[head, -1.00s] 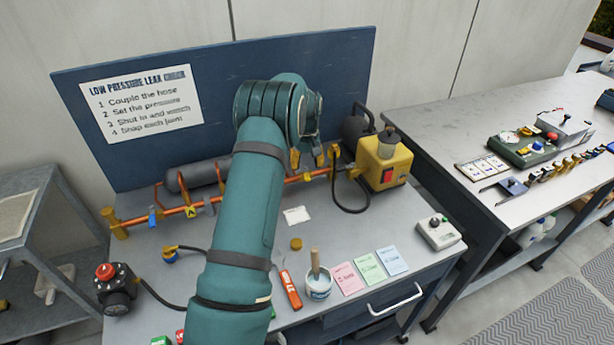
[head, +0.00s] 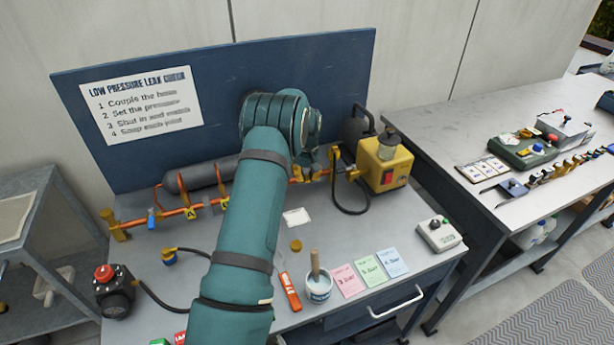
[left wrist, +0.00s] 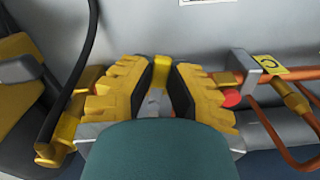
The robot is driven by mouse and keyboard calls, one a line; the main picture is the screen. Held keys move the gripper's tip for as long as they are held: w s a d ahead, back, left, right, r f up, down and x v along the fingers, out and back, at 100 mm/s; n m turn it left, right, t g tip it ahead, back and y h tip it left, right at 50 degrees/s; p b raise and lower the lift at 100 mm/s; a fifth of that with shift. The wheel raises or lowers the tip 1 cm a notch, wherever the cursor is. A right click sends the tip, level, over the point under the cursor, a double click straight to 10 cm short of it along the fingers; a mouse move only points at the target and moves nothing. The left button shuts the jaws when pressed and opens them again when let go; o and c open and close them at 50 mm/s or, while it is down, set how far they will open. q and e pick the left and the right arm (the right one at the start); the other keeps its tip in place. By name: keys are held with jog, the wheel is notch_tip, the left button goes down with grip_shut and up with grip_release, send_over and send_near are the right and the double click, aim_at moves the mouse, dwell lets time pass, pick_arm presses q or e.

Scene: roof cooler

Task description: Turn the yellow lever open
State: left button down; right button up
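The yellow lever (left wrist: 162,70) shows in the left wrist view as a short upright yellow piece between the fingers of my left gripper (left wrist: 161,82). The fingers are apart, one on each side of the lever, with narrow gaps visible beside it; I cannot tell whether either pad touches it. The lever's lower part is hidden by the gripper. In the head view my wrist covers this part of the orange pipe (head: 133,222), so the lever cannot be made out there. My right gripper is in neither view.
A yellow pump box (head: 388,165) with a black hose (head: 340,200) stands just right of my wrist. A grey cylinder (head: 190,178) lies behind the pipe. A red knob (left wrist: 231,98) sits close to the right finger. A white pot, cards and tool lie on the front of the bench.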

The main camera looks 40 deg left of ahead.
pick_arm(q)
jog(key=shift+s+m, duration=0.15)
jog(key=shift+m, duration=0.15)
jog(key=m, duration=0.1)
jog(key=a+m, duration=0.1)
jog(key=shift+s+f+m, duration=0.1)
jog(key=shift+s+m, duration=0.2)
jog(key=shift+s, duration=0.05)
jog(key=m, duration=0.1)
jog(key=a+m, duration=0.1)
jog(key=m, duration=0.1)
jog(key=shift+s+a+m, duration=0.15)
jog(key=shift+s+m, duration=0.1)
jog(key=shift+m, duration=0.05)
jog(key=m, duration=0.1)
jog(key=a+m, duration=0.1)
jog(key=m, duration=0.1)
jog(key=shift+s+a+m, duration=0.1)
jog(key=shift+a+m, duration=0.1)
jog(key=shift+m, duration=0.1)
jog(key=shift+w+a+m, duration=0.1)
jog(key=shift+a+m, duration=0.25)
jog(key=shift+m, duration=0.55)
jog(key=shift+w+a+m, duration=0.1)
jog(key=shift+a+m, duration=0.2)
jog(key=shift+m, duration=0.6)
jog(key=c, duration=0.9)
grip_release()
